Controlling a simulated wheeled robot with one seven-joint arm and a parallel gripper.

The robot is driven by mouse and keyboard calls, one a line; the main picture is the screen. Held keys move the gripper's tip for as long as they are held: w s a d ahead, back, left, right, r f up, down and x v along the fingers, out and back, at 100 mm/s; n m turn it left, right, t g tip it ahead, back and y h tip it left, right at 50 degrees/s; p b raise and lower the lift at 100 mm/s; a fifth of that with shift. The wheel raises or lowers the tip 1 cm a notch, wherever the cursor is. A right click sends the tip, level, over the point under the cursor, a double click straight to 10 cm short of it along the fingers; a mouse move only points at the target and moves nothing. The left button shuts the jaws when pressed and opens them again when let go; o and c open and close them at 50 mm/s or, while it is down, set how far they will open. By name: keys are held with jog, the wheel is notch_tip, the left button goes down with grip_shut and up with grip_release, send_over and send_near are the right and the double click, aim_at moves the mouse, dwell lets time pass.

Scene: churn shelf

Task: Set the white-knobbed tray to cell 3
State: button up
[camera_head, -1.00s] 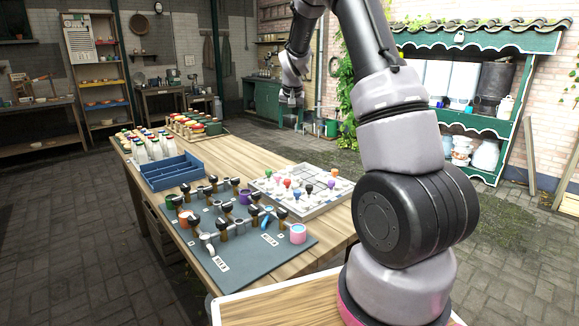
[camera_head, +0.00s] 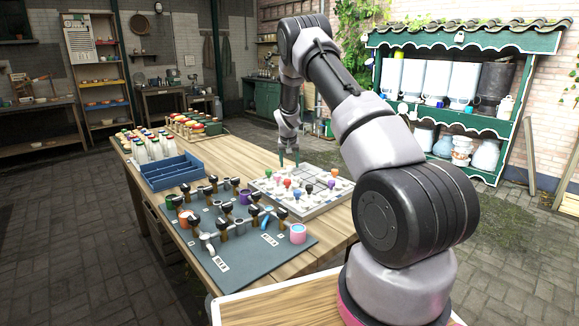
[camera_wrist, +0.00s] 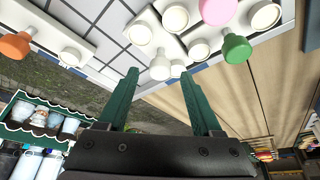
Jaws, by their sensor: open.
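The pale board (camera_head: 318,209) lies on the wooden table and carries several small trays with coloured knobs. My gripper (camera_head: 288,158) points down at the board's far left corner, its green fingers apart. In the wrist view my gripper (camera_wrist: 159,73) is open, and a white knob (camera_wrist: 160,66) shows between and just past its fingertips. I cannot tell whether they touch. Several round white tops lie around it, so which belong to the white-knobbed tray is unclear. A bare gridded area (camera_wrist: 104,22) shows beside them. No cell numbers are readable.
A green knob (camera_wrist: 236,48) and a pink knob (camera_wrist: 217,11) stand close by in the wrist view, an orange knob (camera_wrist: 14,46) farther off. A grey mat (camera_head: 225,262) with taps and cups, a blue crate (camera_head: 172,182) and bottles (camera_head: 142,152) occupy the table's left.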

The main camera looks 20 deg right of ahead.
jog(key=shift+x, duration=0.8)
grip_shut()
dwell(0.9)
